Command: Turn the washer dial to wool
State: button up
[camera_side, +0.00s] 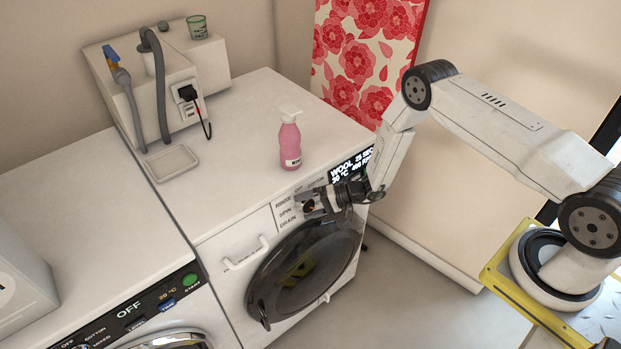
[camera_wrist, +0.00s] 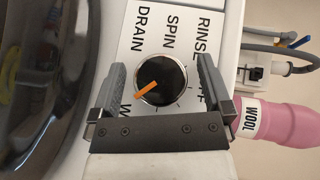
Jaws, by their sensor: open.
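The washer dial (camera_wrist: 170,72) is a round black knob with an orange pointer. In the wrist view the pointer aims down and left, toward a label starting with W that my gripper partly hides. DRAIN, SPIN and RINSE are printed around the dial. The washer display (camera_side: 346,170) reads WOOL in the side view. My gripper (camera_wrist: 160,66) is open, with one finger on each side of the dial and a visible gap to it. In the side view my gripper (camera_side: 308,201) is at the washer's front panel and mostly hides the dial.
A pink bottle (camera_side: 290,145) labelled WOOL stands on the washer top. The round dark door (camera_side: 300,270) is below the panel, with a white drawer handle (camera_side: 245,254) to its left. A second machine (camera_side: 130,312) with an OFF display stands at left.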

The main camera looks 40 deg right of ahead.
jog(key=n+g+h, duration=0.2)
jog(key=n+h, duration=0.1)
jog(key=h, duration=0.1)
jog(key=shift+n+h, duration=0.3)
jog(key=shift+n, duration=0.1)
jog(key=shift+n+g+h, duration=0.4)
jog(key=shift+n+h, duration=0.3)
jog(key=shift+h, duration=0.6)
jog(key=shift+n+g+h, duration=0.4)
jog(key=shift+n+h, duration=0.3)
jog(key=shift+h, duration=0.6)
jog(key=s+r+h, duration=0.1)
jog(key=s+r, duration=0.3)
jog(key=r, duration=0.3)
jog(key=shift+d+g, duration=0.2)
jog(key=shift+g, duration=0.2)
jog(key=shift+a+h, duration=0.25)
jog(key=shift+h, duration=0.35)
jog(key=shift+w+a+r+t+h, duration=0.25)
jog(key=shift+w+r+t+h, duration=0.1)
jog(key=shift+w+t+h, duration=0.05)
